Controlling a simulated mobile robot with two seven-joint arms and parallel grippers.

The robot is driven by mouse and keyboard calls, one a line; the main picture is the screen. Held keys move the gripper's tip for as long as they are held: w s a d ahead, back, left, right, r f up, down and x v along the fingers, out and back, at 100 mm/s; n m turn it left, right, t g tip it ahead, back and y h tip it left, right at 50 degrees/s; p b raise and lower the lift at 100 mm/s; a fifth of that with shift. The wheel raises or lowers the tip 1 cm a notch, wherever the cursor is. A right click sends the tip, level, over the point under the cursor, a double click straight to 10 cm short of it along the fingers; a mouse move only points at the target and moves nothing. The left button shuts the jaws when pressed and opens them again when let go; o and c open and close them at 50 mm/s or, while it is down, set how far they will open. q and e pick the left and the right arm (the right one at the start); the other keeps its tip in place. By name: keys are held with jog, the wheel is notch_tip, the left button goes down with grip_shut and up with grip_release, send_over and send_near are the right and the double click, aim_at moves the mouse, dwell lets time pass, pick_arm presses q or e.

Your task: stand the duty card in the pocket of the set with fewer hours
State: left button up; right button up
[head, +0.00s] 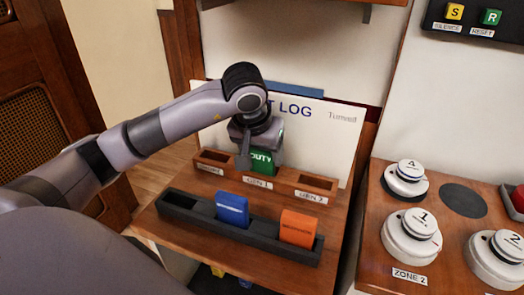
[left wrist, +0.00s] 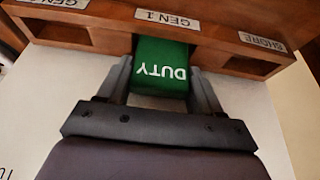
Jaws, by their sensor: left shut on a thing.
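My left gripper (head: 261,152) is shut on the green duty card (head: 262,163), which reads DUTY. The card stands roughly upright at the middle pocket of a wooden rack (head: 285,187), above the GEN 1 label (head: 257,184). In the left wrist view the card (left wrist: 160,68) sits between both fingers (left wrist: 160,82), its far end at the GEN 1 opening; how deep it goes I cannot tell. The GEN 2 pocket (head: 316,181) on the right and the SHORE pocket (head: 215,158) on the left look empty. The white log board (head: 335,140) stands behind; my arm hides much of it, and no hours are readable.
A dark tray (head: 265,238) in front holds a blue block (head: 232,209) and an orange block (head: 298,228). A panel at right carries several white round knobs (head: 410,237). A dark box with S and R buttons (head: 473,18) hangs at upper right.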

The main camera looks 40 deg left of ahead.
pick_arm(q)
jog(key=o, duration=1.2)
jog(key=shift+f, duration=0.1)
jog(key=shift+c, duration=0.2)
jog(key=shift+r, duration=0.6)
jog(key=p+v, duration=0.1)
jog(key=v, duration=1)
jog(key=shift+s, duration=0.3)
jog(key=shift+d, duration=0.1)
